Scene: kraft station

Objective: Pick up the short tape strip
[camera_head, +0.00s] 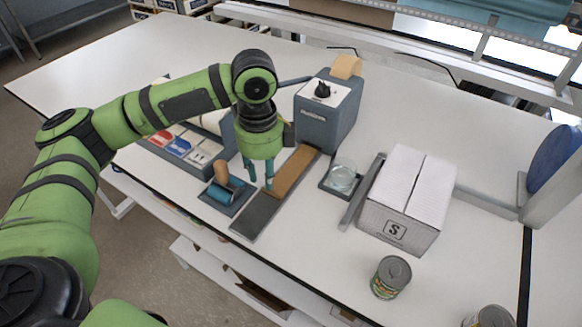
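A brown tape strip (295,172) lies flat on a dark grey tray (254,217) in front of the grey tape dispenser (328,112). A tan tape roll (347,67) sits on top of the dispenser. My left gripper (260,185) points down over the left side of the tray, beside the strip. Its two teal fingers are apart, and I see nothing held between them. I cannot tell whether the fingertips touch the tray. My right gripper is not in view.
A small tray (240,201) with a teal roller stands left of the gripper. A glass bowl (342,174) and a closed white box (407,199) stand to the right. A can (390,277) is in front. The white table (320,250) is clear at front centre.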

